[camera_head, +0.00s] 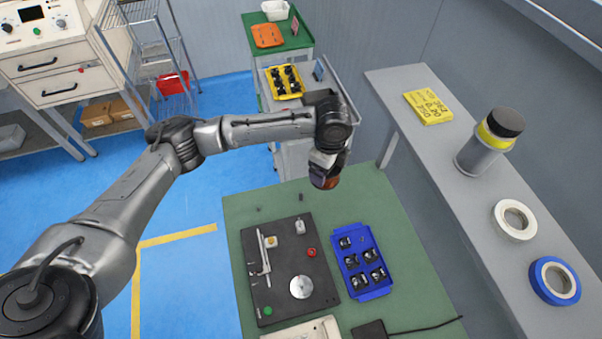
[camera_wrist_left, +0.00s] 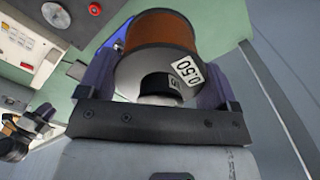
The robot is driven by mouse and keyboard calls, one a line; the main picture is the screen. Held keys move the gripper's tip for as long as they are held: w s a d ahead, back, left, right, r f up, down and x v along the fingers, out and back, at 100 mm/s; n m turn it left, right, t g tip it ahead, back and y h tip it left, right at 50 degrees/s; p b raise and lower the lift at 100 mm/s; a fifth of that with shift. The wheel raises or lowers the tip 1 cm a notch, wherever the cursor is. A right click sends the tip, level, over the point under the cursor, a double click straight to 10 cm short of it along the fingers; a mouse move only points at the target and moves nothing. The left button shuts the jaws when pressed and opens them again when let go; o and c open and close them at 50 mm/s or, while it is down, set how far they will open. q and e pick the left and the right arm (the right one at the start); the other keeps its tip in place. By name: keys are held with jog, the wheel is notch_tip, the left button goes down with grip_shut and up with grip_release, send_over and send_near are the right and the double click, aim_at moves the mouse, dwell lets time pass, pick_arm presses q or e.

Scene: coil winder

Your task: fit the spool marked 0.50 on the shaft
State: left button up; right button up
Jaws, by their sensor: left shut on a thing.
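My left gripper (camera_head: 325,170) is shut on a copper-coloured spool (camera_head: 325,182) above the far edge of the green table. In the left wrist view the spool (camera_wrist_left: 160,35) sits between the two fingers, its grey flange with the white "0.50" label facing the camera. The winder is a dark base plate (camera_head: 280,280) on the table, below and left of the spool in the head view. It bears a slim metal arm, a small grey post, a round light disc and a red button. I cannot tell which part is the shaft. The spool is apart from the winder. My right gripper is out of view.
A blue tray (camera_head: 377,292) with several dark parts lies right of the winder. A grey shelf (camera_head: 440,150) on the right holds a yellow box, a capped canister and two tape rolls. A cart with a yellow tray (camera_head: 284,81) stands behind the table.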

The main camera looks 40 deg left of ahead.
pick_arm(q)
jog(key=a+f+m+p, duration=0.1)
jog(key=a+f+m, duration=0.6)
jog(key=f+m, duration=0.6)
jog(key=m+b, duration=0.4)
jog(key=b, duration=0.1)
send_over(301, 193)
notch_tip(301, 193, down, 4)
jog(key=shift+f, duration=0.1)
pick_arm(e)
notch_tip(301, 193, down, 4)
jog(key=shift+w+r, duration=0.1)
pick_arm(q)
jog(key=shift+w+p, duration=0.1)
jog(key=shift+p, duration=0.3)
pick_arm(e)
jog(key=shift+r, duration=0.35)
pick_arm(q)
jog(key=shift+f+b, duration=1.25)
jog(key=shift+f, duration=1.25)
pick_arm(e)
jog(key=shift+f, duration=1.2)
pick_arm(q)
jog(key=o, duration=1.1)
